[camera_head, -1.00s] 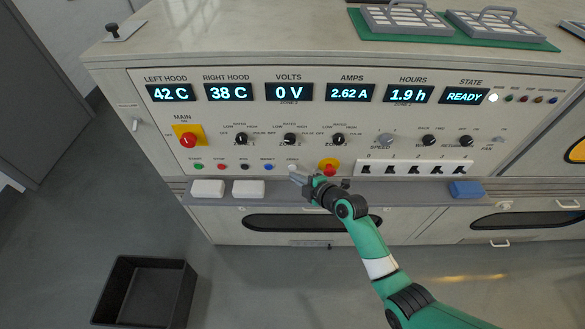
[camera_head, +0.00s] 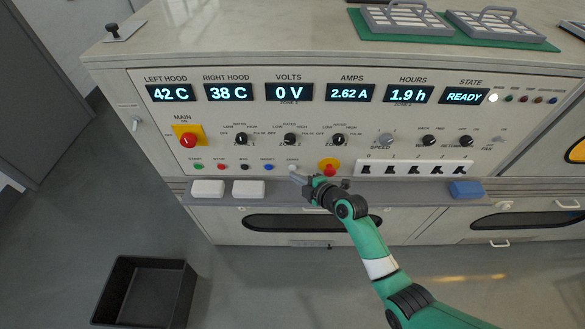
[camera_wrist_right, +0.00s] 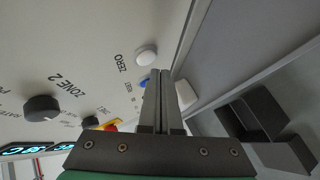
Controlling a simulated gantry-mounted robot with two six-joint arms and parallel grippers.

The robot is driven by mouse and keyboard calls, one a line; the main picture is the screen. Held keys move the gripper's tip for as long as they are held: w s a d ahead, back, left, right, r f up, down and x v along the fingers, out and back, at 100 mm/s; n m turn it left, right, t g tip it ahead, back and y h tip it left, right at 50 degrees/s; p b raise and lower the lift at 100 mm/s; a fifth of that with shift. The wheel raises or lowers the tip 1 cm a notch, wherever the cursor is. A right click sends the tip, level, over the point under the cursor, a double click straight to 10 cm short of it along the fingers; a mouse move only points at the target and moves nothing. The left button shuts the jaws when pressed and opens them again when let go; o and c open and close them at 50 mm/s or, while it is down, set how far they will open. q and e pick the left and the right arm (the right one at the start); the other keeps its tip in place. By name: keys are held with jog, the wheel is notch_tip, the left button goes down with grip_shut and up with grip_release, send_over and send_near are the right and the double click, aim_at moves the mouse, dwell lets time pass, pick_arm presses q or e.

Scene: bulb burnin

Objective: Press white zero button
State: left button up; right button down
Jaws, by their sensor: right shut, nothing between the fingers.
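The white zero button (camera_head: 293,168) is at the right end of the row of small buttons on the panel. In the right wrist view it is a round white cap (camera_wrist_right: 147,55) beside the ZERO label. My right gripper (camera_head: 296,178) is shut and empty, its tips just below the button. In the right wrist view the closed fingers (camera_wrist_right: 160,75) end near the button with a visible gap in the picture; the exact distance is unclear. My left gripper is not in view.
A red knob on a yellow plate (camera_head: 328,168) sits just right of my fingertips. A blue button (camera_head: 268,167) is to the left. A grey ledge below holds white blocks (camera_head: 208,188) and a blue block (camera_head: 467,189). A black bin (camera_head: 146,290) stands on the floor.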

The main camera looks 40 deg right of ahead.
dwell(0.4)
jog(key=shift+w+d+b, duration=0.3)
jog(key=shift+d+b, duration=0.05)
jog(key=shift+b, duration=0.15)
jog(key=shift+w+d+b, duration=0.25)
jog(key=shift+b, duration=0.2)
dwell(0.4)
dwell(0.3)
jog(key=shift+s+a+r+p, duration=0.1)
jog(key=shift+s+a+p, duration=0.35)
jog(key=shift+p, duration=0.15)
jog(key=shift+s+a, duration=0.15)
